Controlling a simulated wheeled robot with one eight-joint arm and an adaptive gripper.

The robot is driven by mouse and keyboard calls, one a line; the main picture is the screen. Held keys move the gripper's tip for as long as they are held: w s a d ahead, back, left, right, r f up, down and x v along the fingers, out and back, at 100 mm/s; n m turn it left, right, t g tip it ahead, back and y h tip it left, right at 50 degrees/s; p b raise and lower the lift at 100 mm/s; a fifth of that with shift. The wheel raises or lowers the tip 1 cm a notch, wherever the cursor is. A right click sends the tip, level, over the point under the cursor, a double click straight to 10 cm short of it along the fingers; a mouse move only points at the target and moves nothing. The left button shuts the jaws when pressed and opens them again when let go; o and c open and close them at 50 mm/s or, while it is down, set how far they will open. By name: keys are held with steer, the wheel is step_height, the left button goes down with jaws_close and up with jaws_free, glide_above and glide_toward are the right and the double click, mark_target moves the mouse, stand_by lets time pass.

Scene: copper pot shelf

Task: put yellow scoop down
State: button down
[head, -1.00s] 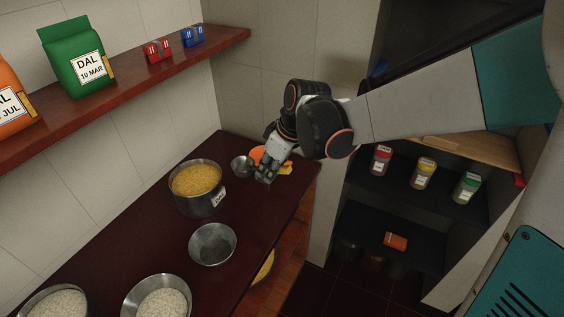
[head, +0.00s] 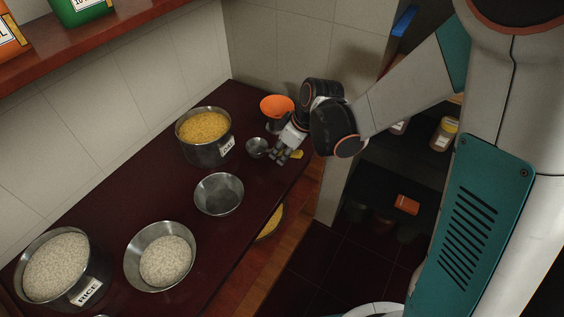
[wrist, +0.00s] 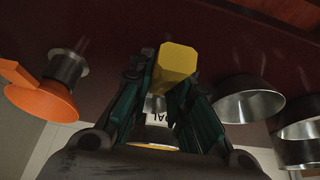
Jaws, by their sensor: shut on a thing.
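The yellow scoop shows in the head view as a yellow handle end (head: 297,155) and a small steel cup (head: 257,147), on either side of my gripper (head: 283,154). In the wrist view its yellow handle end (wrist: 177,60) sticks up between the two dark fingers of my gripper (wrist: 163,82), which are shut on it. The part of the handle inside the fingers is hidden. The scoop is over the right end of the dark red counter (head: 105,200). I cannot tell whether the cup touches the counter.
A pot of yellow dal (head: 205,152) stands left of the scoop, with an empty steel bowl (head: 218,194) nearer. An orange funnel (head: 277,105) is just behind my gripper. Rice fills a pot (head: 85,292) and a bowl (head: 135,262) at the left. Bare counter lies around the empty bowl.

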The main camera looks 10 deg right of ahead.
steer(key=shift+f+b, duration=0.7)
steer(key=shift+f, duration=1.45)
steer(key=shift+f, duration=0.2)
steer(key=c, duration=1.5)
jaws_free()
steer(key=shift+r, duration=0.1)
